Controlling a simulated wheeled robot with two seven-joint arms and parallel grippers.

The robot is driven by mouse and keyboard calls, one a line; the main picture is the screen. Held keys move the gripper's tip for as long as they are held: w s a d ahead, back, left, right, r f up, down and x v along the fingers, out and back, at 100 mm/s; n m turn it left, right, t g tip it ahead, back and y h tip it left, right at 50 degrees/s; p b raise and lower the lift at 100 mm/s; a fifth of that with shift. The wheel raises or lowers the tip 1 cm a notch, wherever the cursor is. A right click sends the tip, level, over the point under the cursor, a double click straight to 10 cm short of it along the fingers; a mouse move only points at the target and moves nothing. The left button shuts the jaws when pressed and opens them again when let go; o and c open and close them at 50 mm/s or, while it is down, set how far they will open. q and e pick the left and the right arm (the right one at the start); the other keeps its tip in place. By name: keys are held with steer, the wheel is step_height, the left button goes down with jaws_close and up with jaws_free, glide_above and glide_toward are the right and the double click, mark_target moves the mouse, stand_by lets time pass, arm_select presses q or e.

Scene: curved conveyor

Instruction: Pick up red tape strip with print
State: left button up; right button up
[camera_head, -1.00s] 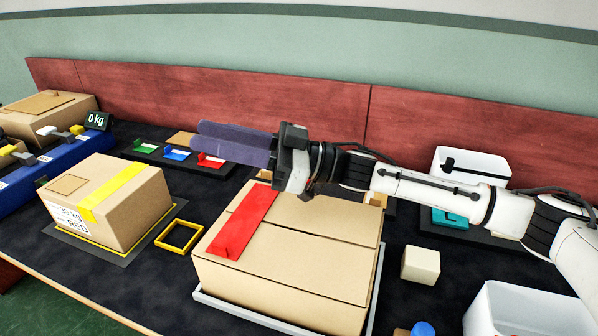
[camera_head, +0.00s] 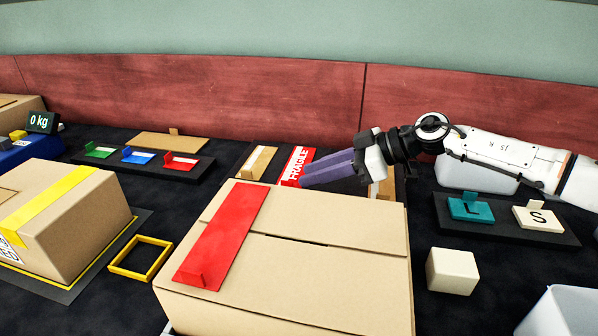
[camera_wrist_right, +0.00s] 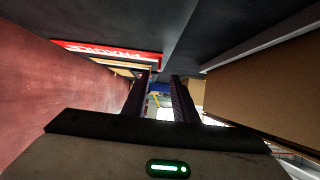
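The red tape strip with white "FRAGILE" print (camera_head: 297,162) lies in a dark holder behind the large carton. In the right wrist view, the strip (camera_wrist_right: 108,52) shows at the upper left, outside the left finger. My right gripper (camera_head: 302,178) has its purple fingers at the strip's near end in the head view, covering part of it; I cannot tell whether they touch. In the wrist view, the fingers of the gripper (camera_wrist_right: 160,78) stand apart with nothing between them. My left gripper is not in view.
A large carton (camera_head: 330,270) with a plain red strip (camera_head: 222,235) on top stands just in front. A tan strip (camera_head: 257,163) lies left of the printed one. A tray with L and S blocks (camera_head: 500,212) and a cream cube (camera_head: 452,271) are at right.

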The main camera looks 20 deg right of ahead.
mark_target(290, 182)
steer(key=b+x, duration=0.1)
steer(key=x, duration=0.3)
steer(key=shift+w+f+b, duration=0.15)
steer(key=shift+f+b, duration=0.1)
steer(key=shift+b, duration=0.15)
steer(key=shift+w+a+f, duration=0.2)
steer(key=shift+w+a, duration=0.15)
steer(key=shift+a, duration=0.1)
jaws_close()
